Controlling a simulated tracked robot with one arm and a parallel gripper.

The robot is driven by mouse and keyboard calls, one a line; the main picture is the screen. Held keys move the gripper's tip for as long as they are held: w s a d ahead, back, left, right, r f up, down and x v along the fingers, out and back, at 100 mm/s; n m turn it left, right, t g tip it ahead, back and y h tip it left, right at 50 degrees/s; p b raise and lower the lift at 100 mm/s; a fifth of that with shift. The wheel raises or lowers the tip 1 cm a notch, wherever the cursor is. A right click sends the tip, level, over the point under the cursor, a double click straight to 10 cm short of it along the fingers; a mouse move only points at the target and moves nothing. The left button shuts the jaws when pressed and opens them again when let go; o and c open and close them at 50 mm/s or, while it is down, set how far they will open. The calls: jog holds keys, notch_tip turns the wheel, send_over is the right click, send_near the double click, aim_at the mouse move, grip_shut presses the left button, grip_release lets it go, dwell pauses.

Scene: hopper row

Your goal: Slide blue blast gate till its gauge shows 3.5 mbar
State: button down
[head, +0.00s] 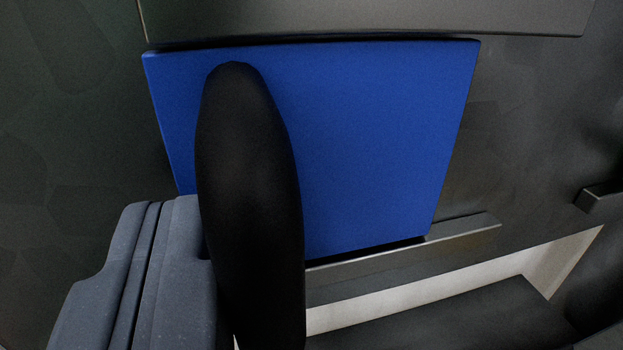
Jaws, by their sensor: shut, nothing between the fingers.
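The blue blast gate (370,140) is a flat blue plate that fills the upper middle of the head view. It sits between a grey upper rail (370,18) and a thin lower rail (450,238). My gripper (234,80) shows as one long black rounded shape in front of the plate's left part. It is shut, with no gap visible and nothing held. It covers part of the plate; I cannot tell whether it touches it. No gauge is in view.
A dark grey mottled wall (70,130) surrounds the gate. A pale strip (410,300) runs below the lower rail, with a dark surface (450,320) under it. A small dark block (598,196) juts out at the right edge.

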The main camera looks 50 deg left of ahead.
jog(key=shift+w+d, duration=0.25)
jog(key=shift+w, duration=0.35)
jog(key=shift+w+d+p, duration=0.3)
jog(key=shift+w+p, duration=0.15)
jog(key=shift+w, duration=0.35)
dwell(0.9)
jog(key=shift+s, duration=0.1)
jog(key=shift+s+a, duration=0.3)
jog(key=shift+s, duration=0.35)
send_near(303, 307)
jog(key=a+b, duration=0.1)
jog(key=a, duration=0.2)
jog(key=shift+s+a, duration=0.15)
jog(key=shift+a, duration=0.05)
